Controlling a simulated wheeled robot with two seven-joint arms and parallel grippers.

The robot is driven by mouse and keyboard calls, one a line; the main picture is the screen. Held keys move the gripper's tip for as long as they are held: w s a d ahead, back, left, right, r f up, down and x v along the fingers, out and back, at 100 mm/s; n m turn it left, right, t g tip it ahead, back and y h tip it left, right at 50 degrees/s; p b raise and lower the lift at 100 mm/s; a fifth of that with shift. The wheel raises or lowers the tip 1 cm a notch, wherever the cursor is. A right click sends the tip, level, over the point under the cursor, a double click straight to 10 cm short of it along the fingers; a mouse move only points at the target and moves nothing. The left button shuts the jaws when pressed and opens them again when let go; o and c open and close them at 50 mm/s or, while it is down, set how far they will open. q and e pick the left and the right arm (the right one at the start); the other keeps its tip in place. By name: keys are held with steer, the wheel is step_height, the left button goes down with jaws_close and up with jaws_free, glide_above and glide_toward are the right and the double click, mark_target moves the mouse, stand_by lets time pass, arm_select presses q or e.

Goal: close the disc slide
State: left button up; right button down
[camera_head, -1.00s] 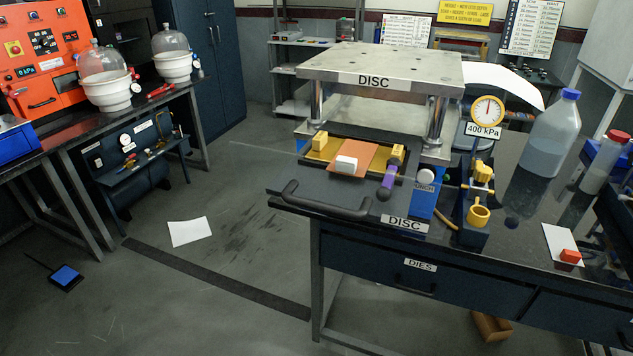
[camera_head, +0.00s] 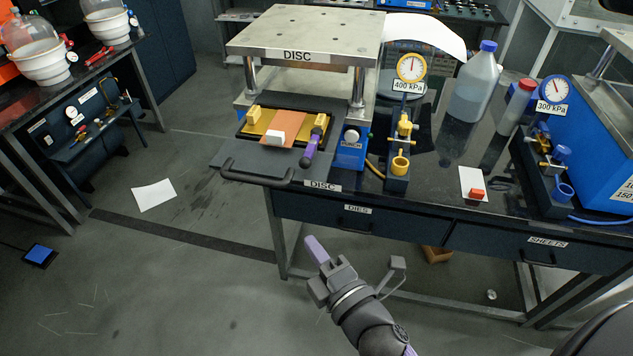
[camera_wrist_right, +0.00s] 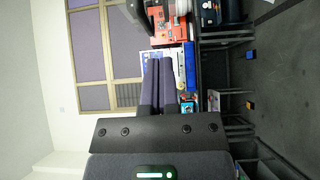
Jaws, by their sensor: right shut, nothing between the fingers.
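The disc slide (camera_head: 225,157) is a dark plate with a black bar handle (camera_head: 256,175) at its front edge. It sticks out toward me from under the press marked DISC (camera_head: 300,37). On it are a copper-coloured sheet (camera_head: 281,123), a white block (camera_head: 273,138), yellow clamps and a purple-handled lever (camera_head: 311,148). My right gripper (camera_head: 316,252) is shut and empty, in front of the bench and below the handle, apart from it. Its closed fingers also show in the right wrist view (camera_wrist_right: 158,85). My left gripper is not in view.
A blue PUNCH button box (camera_head: 350,152) and a 400 kPa gauge (camera_head: 411,68) with a yellow-handled valve (camera_head: 404,125) stand right of the slide. A clear bottle (camera_head: 472,85) stands farther right. Drawers (camera_head: 357,220) front the bench.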

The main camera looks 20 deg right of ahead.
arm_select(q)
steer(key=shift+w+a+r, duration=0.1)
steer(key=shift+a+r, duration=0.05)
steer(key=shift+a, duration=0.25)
arm_select(e)
steer(key=w, duration=1.3)
steer(key=shift+d+f, duration=0.2)
steer(key=shift+d, duration=0.1)
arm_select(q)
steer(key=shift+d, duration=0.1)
